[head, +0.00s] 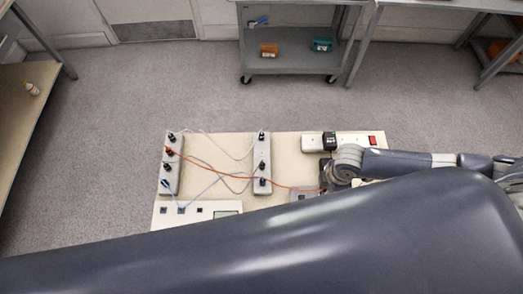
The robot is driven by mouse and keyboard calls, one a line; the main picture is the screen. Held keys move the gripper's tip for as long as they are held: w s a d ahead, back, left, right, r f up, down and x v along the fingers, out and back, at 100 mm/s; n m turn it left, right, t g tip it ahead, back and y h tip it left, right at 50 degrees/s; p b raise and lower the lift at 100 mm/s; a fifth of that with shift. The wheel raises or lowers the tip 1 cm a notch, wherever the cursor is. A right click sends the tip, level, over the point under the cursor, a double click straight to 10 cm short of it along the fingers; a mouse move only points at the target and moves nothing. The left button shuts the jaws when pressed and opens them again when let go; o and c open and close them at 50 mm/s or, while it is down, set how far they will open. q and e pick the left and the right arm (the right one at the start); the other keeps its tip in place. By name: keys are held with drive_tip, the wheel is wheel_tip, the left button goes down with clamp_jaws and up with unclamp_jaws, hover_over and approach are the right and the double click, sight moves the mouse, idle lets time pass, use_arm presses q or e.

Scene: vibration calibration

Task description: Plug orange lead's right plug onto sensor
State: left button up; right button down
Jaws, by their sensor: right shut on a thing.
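The orange lead (232,177) runs from a plug (170,151) on the left grey strip (171,180) across the bench to my right gripper. My right gripper (326,178) is shut on the lead's right plug, which is mostly hidden by the fingers. A small grey block (303,195), perhaps the sensor, lies just left of and below the gripper, partly covered by my body in front. I cannot tell whether the plug touches it. My left gripper is not in view.
A second grey strip (262,179) carries dark plugs and pale leads. A white power strip (351,142) with a black adapter (329,141) and red switch lies behind my right gripper. A white instrument (199,213) is at front left. A grey cart (296,62) stands beyond clear floor.

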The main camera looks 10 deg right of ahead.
drive_tip(key=shift+f, duration=0.3)
idle(0.9)
drive_tip(key=shift+m, duration=2.1)
drive_tip(key=shift+m, duration=0.5)
drive_tip(key=m, duration=0.3)
drive_tip(key=m, duration=0.4)
